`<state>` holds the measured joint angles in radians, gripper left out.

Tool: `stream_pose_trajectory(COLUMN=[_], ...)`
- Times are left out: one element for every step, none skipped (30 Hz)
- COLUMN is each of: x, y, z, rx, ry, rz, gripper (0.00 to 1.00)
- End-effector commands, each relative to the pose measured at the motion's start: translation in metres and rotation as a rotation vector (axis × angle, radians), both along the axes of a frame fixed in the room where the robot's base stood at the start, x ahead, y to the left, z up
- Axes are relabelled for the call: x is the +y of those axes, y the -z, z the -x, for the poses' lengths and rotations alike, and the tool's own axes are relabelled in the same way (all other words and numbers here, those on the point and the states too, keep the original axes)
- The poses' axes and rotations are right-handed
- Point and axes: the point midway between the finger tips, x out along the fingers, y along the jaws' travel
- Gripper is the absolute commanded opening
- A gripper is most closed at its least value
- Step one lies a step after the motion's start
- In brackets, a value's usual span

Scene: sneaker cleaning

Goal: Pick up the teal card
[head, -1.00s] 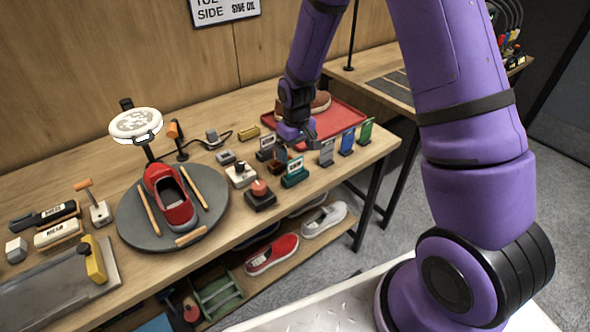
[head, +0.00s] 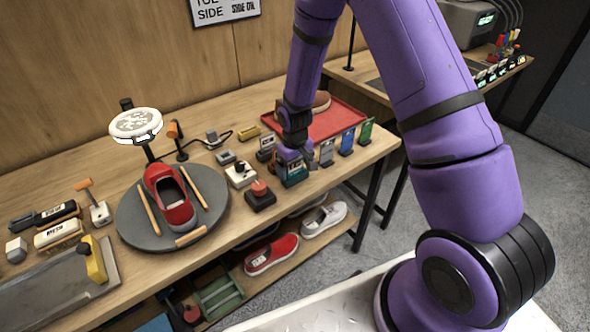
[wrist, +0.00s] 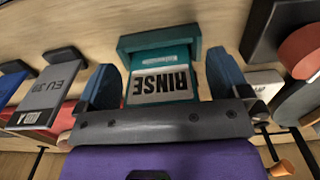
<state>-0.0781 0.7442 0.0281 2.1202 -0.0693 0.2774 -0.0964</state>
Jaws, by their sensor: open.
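The teal card (wrist: 162,82) carries a white label reading RINSE, upside down in the wrist view, and stands in a teal holder (wrist: 158,42). In the head view the teal card (head: 294,178) is near the bench's front edge, partly hidden by my gripper. My gripper (head: 293,160) is over it. In the wrist view my gripper (wrist: 165,82) is open, with one blue-padded finger on each side of the card. Small gaps show between the fingers and the card, so it is not clamped.
A grey card (head: 327,152), a blue card (head: 347,142) and a green card (head: 366,131) stand to the right. A red-knobbed block (head: 259,194) is close on the left. A red tray (head: 345,117) with a brown shoe lies behind. A turntable (head: 130,215) holds a red shoe.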

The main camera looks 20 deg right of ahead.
Motion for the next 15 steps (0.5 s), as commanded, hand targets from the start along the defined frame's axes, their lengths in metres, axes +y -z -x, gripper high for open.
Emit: stream_pose_trajectory(x=[0.0000, 0.0000, 0.0000, 0.0000, 0.0000, -0.0001, -0.0001, -0.0001, -0.0001, -0.0001, -0.0001, -0.0001, -0.0001, -0.0001, -0.0001], y=[-0.0001, -0.0001, -0.0002, -0.0002, -0.0002, -0.0002, -0.0003, -0.0003, -0.0003, -0.0003, -0.0003, -0.0003, -0.0003, -0.0003, -0.0004], z=[0.0000, 0.0000, 0.0001, 0.0000, 0.0001, 0.0001, 0.0001, 0.0001, 0.0001, 0.0001, 0.0001, 0.0001, 0.0001, 0.0001, 0.0001], rx=[0.000, 0.000, 0.000, 0.000, 0.000, 0.000, 0.000, 0.000, 0.000, 0.000, 0.000, 0.000, 0.000, 0.000, 0.000], ry=[0.000, 0.000, 0.000, 0.000, 0.000, 0.000, 0.000, 0.000, 0.000, 0.000, 0.000, 0.000, 0.000, 0.000, 0.000], rz=[0.000, 0.000, 0.000, 0.000, 0.000, 0.000, 0.000, 0.000, 0.000, 0.000, 0.000, 0.000, 0.000, 0.000, 0.000], gripper=[0.94, 0.89, 0.80, 0.73, 0.66, 0.57, 0.50, 0.43, 0.43, 0.42, 0.42, 0.42, 0.42, 0.42, 0.42])
